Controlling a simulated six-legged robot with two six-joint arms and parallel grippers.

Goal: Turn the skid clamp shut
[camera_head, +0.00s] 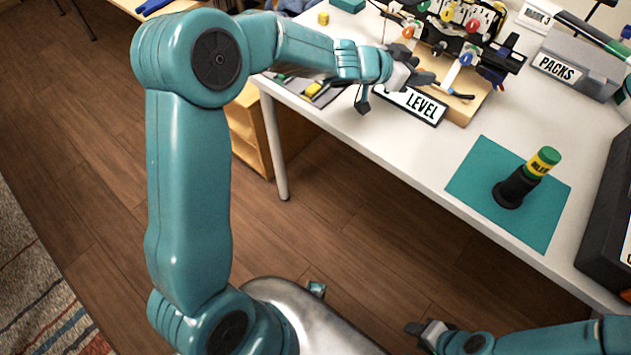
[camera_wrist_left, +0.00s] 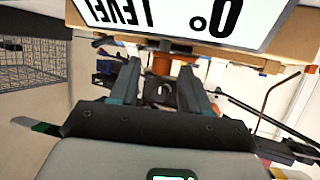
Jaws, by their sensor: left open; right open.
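My left gripper (camera_head: 397,92) is open beside the LEVEL sign (camera_head: 411,103), at the table's near edge. In the left wrist view, its two fingers (camera_wrist_left: 160,86) stand apart, with a dark bracket-like part (camera_wrist_left: 157,92) and an orange round part (camera_wrist_left: 174,68) showing between and beyond them. I cannot tell which part is the skid clamp, or whether the fingers touch anything. The dark device (camera_head: 457,42) with coloured knobs stands on a wooden board (camera_head: 463,108). My right gripper (camera_head: 416,329) is low at the bottom right, away from the table, and open.
A teal mat (camera_head: 478,165) holds a dark stand with a green-and-yellow cylinder (camera_head: 540,163). A grey bin (camera_head: 574,62) labelled PACKS stands at the back right. A dark case (camera_head: 606,225) is at the right edge. White table surface (camera_head: 420,150) is clear between sign and mat.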

